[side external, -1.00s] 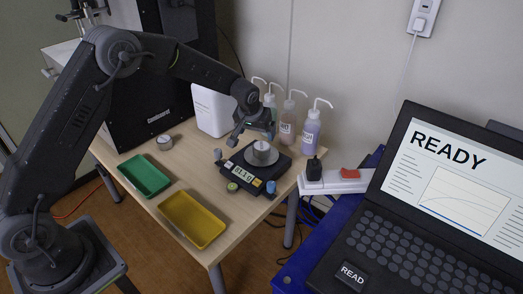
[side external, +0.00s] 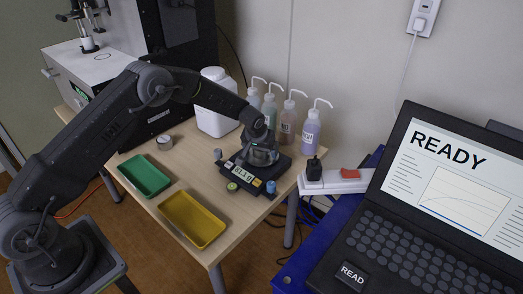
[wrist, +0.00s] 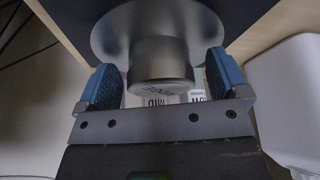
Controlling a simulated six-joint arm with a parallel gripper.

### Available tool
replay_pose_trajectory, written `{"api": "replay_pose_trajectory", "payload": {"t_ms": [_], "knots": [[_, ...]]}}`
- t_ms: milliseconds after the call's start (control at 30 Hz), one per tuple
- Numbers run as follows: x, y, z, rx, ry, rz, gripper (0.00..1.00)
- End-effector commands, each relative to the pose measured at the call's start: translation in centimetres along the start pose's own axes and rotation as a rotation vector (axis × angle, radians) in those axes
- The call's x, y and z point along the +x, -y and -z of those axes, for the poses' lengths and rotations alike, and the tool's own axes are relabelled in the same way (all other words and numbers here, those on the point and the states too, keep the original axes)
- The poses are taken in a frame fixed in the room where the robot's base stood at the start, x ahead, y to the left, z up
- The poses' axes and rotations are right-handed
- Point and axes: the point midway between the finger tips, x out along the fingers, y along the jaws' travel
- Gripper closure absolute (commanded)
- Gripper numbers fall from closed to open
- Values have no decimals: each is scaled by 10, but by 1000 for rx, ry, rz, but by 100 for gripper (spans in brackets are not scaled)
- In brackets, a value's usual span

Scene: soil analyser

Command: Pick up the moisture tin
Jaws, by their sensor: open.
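My gripper (wrist: 163,80) is open, with one blue-padded finger on each side of the tin. A gap shows between each finger and the tin in the wrist view. In the side view my gripper (side external: 262,154) is down over the scale and hides most of the tin.
A green tray (side external: 145,176) and a yellow tray (side external: 193,219) lie left of the scale. Another small round tin (side external: 164,142) stands behind the green tray. Several wash bottles (side external: 287,124) and a white jug (side external: 214,115) stand close behind my gripper.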

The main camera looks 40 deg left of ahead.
Motion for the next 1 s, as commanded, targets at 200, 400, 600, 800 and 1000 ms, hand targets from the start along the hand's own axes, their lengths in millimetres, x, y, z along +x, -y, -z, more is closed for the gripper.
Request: {"api": "replay_pose_trajectory", "payload": {"t_ms": [200,400,600,800,1000], "knots": [[0,0,0,0,0,0,19],[-1,0,0,0,0,0,38],[-1,0,0,0,0,0,57],[-1,0,0,0,-1,0,66],[-5,0,3,-1,-2,-1,66]]}}
